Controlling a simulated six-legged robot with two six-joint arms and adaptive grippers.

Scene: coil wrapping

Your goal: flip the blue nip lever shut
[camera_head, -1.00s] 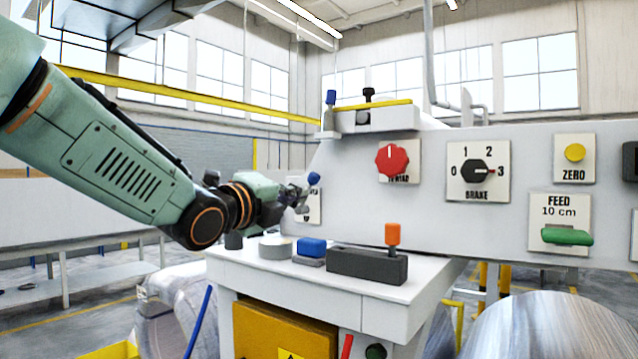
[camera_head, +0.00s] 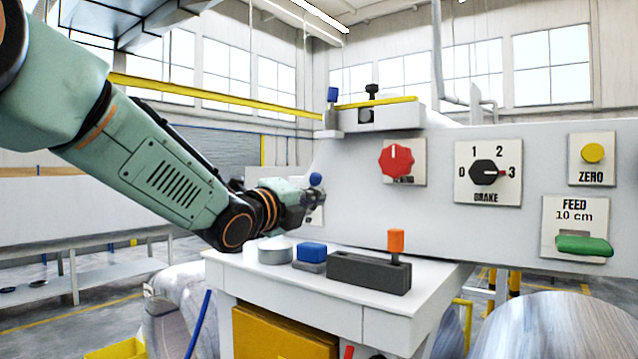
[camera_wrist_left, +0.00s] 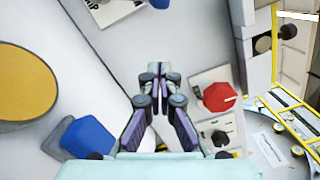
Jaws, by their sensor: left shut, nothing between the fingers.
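A lever with a round blue knob (camera_head: 316,180) is on the left end of the grey machine panel, by a partly hidden white label plate (camera_head: 319,214). I take it for the nip lever; its stem is hidden by my gripper. My left gripper (camera_head: 315,198) is just below the blue knob; I cannot tell whether they touch. In the left wrist view its fingers (camera_wrist_left: 157,72) are shut and empty, and a blue ball (camera_wrist_left: 160,3) is cut off at the top edge near a lettered plate. My right gripper is not in view.
A red knob (camera_head: 396,161) and a brake dial (camera_head: 486,172) are to the right on the panel. Another blue-topped piece (camera_head: 332,94) is above. Below, the white table (camera_head: 300,284) holds a round tin (camera_head: 274,252), a blue block (camera_head: 311,251) and an orange-handled block (camera_head: 368,272).

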